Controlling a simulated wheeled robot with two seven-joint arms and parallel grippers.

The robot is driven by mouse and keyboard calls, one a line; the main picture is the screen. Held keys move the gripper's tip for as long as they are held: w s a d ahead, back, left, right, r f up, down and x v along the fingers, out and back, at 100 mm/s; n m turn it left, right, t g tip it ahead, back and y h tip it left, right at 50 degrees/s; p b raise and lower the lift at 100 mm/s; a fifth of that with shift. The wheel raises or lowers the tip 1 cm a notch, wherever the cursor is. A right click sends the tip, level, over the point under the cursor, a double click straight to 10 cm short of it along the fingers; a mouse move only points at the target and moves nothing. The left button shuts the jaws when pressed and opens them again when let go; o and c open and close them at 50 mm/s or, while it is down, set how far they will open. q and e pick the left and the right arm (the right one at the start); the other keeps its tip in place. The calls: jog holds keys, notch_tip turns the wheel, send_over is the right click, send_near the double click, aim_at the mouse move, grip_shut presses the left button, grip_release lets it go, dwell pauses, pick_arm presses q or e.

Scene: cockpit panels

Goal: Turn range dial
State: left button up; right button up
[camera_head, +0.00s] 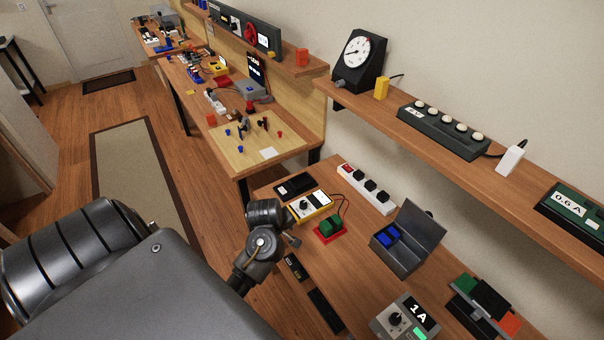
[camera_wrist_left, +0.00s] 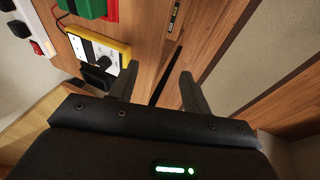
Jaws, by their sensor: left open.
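A yellow-framed meter (camera_head: 310,206) with a white face and a dark round dial (camera_head: 305,205) lies on the near bench, just right of my left wrist. In the left wrist view the meter (camera_wrist_left: 96,52) is at the upper left, with its dark dial (camera_wrist_left: 107,66) facing the camera. My left gripper (camera_wrist_left: 158,86) is open and empty, its two fingers apart. The meter lies beyond the left finger, which overlaps its lower edge in the picture; I see no grip on the dial. In the head view the fingers are mostly hidden by the wrist. My right gripper is out of view.
A green block on a red base (camera_head: 330,229) is close right of the meter, with a power strip (camera_head: 367,187) behind. An open grey box (camera_head: 399,251) and a "1A" unit with a knob (camera_head: 396,319) stand further right. A shelf (camera_head: 450,154) runs above.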

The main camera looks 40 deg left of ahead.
pick_arm(q)
jog(key=w+a+r+n, duration=0.1)
jog(key=w+a+n, duration=0.5)
jog(key=n, duration=0.4)
jog(key=n+h+b, duration=0.1)
jog(key=n+h, duration=0.1)
jog(key=n, duration=0.8)
send_near(303, 203)
jog(key=b+x, duration=0.7)
jog(key=x, duration=0.1)
jog(key=shift+f, duration=0.1)
jog(key=shift+w+f, duration=0.2)
jog(key=shift+f, duration=0.2)
jog(key=c, duration=1)
